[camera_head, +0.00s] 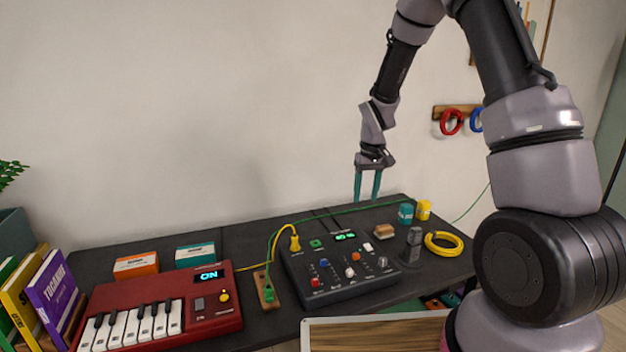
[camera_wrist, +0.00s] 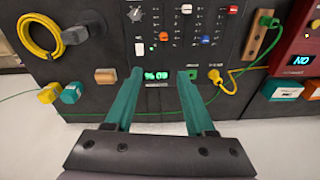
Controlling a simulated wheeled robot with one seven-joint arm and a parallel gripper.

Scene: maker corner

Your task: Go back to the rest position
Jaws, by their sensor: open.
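My gripper (camera_head: 367,186) hangs above the back of the dark table, fingers pointing down, open and empty. In the wrist view its two teal fingers (camera_wrist: 160,76) stand apart with nothing between them. Beyond them lies the dark mixer (camera_head: 345,284), with its lit green display, coloured knobs and a yellow plug. It also shows in the wrist view (camera_wrist: 206,52). The fingers appear apart from the mixer.
A red keyboard (camera_head: 170,308) reading ON is at left, with books (camera_head: 52,290) beside it. A wooden strip (camera_head: 266,290) holds a green plug. A coiled yellow cable (camera_head: 444,244), a dark microphone-like piece (camera_head: 412,245), and teal (camera_head: 405,213) and yellow (camera_head: 423,209) blocks are at right.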

